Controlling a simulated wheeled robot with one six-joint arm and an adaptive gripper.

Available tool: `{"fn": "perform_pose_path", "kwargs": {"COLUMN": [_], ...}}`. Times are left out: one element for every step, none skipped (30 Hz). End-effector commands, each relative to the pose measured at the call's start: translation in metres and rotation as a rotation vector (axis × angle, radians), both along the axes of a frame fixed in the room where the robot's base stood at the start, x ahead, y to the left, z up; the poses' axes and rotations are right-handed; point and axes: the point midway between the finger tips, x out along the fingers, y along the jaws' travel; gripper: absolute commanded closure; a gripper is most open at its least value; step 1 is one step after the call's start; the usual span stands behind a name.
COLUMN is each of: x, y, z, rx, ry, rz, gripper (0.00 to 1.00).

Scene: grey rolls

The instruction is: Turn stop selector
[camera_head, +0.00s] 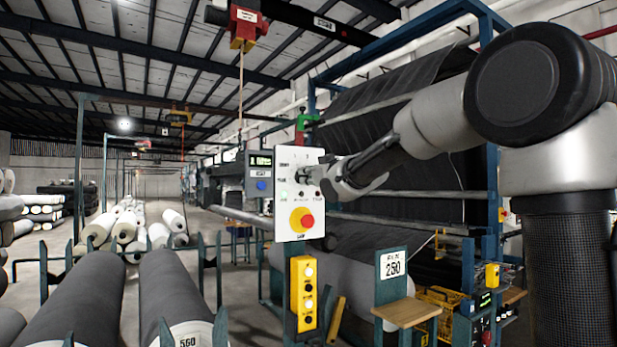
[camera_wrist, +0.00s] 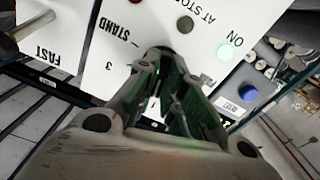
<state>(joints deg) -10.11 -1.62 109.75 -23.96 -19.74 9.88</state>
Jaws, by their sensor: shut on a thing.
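A white control panel (camera_head: 290,222) stands upright on a teal post in the head view. My gripper (camera_head: 312,174) reaches its upper right part from the right. In the wrist view my gripper (camera_wrist: 170,68) points at the panel face, its two fingers closed around a small dark selector knob (camera_wrist: 163,51), mostly hidden between the fingertips. The panel is upside down there, with "STAND", "3" and "FAST" printed to the left of the fingers. A dark lamp (camera_wrist: 185,24) marked "AT STOP" and a lit green lamp (camera_wrist: 225,52) marked "ON" are nearby. The knob's pointing direction is hidden.
A red stop button (camera_head: 307,221) on a yellow plate sits low on the panel. A yellow button box (camera_head: 304,294) hangs below. A grey box with a display and blue button (camera_head: 262,186) is beside the panel. Large grey rolls (camera_head: 92,298) lie at lower left.

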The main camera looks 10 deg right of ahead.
Motion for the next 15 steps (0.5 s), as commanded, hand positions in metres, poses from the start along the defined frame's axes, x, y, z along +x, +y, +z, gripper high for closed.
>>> {"fn": "perform_pose_path", "kwargs": {"x": [-0.0001, -0.0001, -0.0001, -0.0002, -0.0002, -0.0003, -0.0003, -0.0003, -0.0004, -0.0004, -0.0004, -0.0004, -0.0005, -0.0005, -0.0005], "y": [-0.0001, 0.0, 0.0001, 0.0003, 0.0004, 0.0005, 0.0005, 0.0006, 0.0008, 0.0009, 0.001, 0.001, 0.0011, 0.0012, 0.0013], "z": [-0.0011, -0.0011, -0.0012, -0.0012, -0.0013, -0.0013, -0.0015, -0.0015, -0.0016, -0.0017, -0.0017, -0.0018, -0.0018, -0.0019, -0.0021], "rx": [-0.042, -0.068, -0.105, -0.132, -0.159, -0.195, -0.222, -0.249, -0.285, -0.312, -0.339, -0.374, -0.399, -0.425, -0.457], "ry": [-0.011, -0.019, -0.031, -0.04, -0.048, -0.06, -0.069, -0.078, -0.09, -0.098, -0.107, -0.118, -0.126, -0.135, -0.145], "rz": [-0.001, -0.001, -0.001, -0.001, -0.001, -0.001, -0.001, -0.001, -0.001, -0.001, 0.0, 0.0, 0.0, 0.0, 0.0], "gripper": [1.0, 1.0, 1.0, 1.0, 1.0, 1.0, 1.0, 1.0, 1.0, 1.0, 1.0, 1.0, 1.0, 1.0, 1.0]}}
